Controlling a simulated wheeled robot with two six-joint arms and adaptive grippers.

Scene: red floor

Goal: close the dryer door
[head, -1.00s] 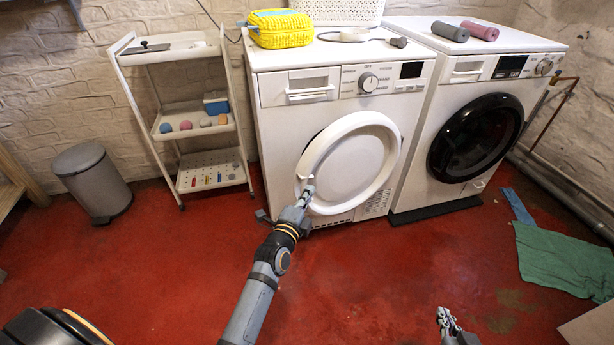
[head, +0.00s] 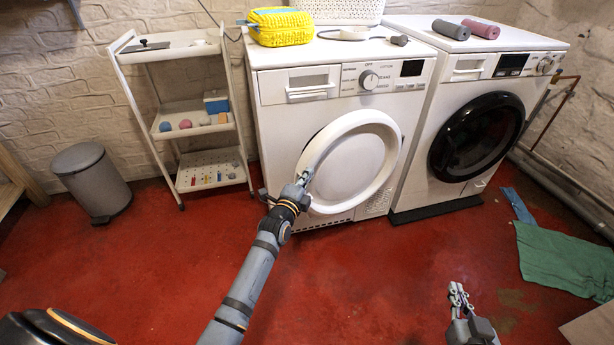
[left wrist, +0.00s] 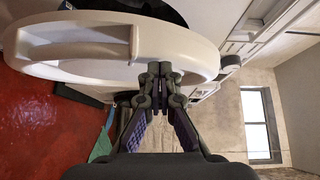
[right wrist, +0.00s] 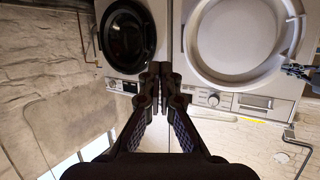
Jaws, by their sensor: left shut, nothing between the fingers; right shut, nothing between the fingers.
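The dryer appears to be the left white machine (head: 272,165) with a round white door (head: 381,192). My left gripper (head: 305,177) is shut and empty at the door's left rim, and contact is not clear. In the left wrist view, the door's thick rim (left wrist: 195,48) with a recessed grip lies just beyond the shut fingertips (left wrist: 166,72). My right gripper (head: 457,291) is shut and empty above the floor, well away from the door. The door also shows in the right wrist view (right wrist: 197,55).
A white washer (head: 422,180) with a dark round door stands right of the dryer. A shelf trolley (head: 159,120) and grey bin (head: 93,180) stand left. A green cloth (head: 565,260) lies on the right. The red floor in front is clear.

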